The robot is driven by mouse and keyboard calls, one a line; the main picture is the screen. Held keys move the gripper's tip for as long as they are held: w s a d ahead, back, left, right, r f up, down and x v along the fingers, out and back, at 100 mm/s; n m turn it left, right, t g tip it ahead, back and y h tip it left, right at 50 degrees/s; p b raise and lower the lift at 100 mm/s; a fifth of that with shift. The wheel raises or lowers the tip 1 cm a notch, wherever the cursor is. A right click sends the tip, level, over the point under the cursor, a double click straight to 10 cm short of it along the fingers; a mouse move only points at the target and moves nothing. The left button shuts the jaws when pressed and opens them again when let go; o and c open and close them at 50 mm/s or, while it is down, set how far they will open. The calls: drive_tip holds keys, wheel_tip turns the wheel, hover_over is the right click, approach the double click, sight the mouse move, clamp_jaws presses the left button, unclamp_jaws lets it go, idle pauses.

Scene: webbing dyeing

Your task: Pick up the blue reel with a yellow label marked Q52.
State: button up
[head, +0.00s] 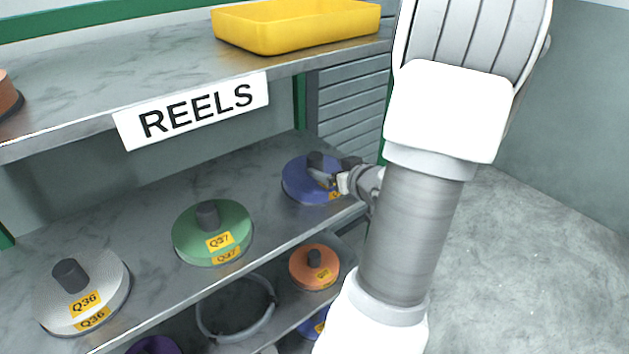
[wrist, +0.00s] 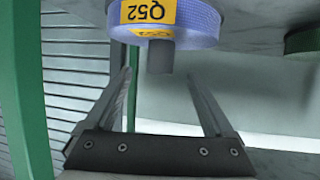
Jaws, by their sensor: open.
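The blue reel (head: 295,184) lies flat on the middle shelf at its right end, with a dark grey hub standing up from it. In the wrist view the blue reel (wrist: 200,18) shows upside down at the top, with a yellow label reading Q52 and its grey hub (wrist: 160,58) between the line of my fingers. My gripper (wrist: 159,74) is open and empty, its fingertips to either side of the hub. In the head view my gripper (head: 338,180) is at the reel's right side and hides part of its label.
A green reel (head: 190,240) marked Q37 and a white reel (head: 110,280) marked Q36 stand left on the same shelf. An orange reel (head: 303,273) is on the shelf below. The upper shelf with the REELS sign (head: 195,110) and yellow tray (head: 290,38) hangs above.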

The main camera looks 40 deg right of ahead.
sight(319, 163)
drive_tip(key=b+x, duration=0.1)
drive_tip(key=x, duration=0.7)
drive_tip(key=shift+w+a, duration=0.1)
clamp_jaws()
drive_tip(key=shift+r, duration=0.1)
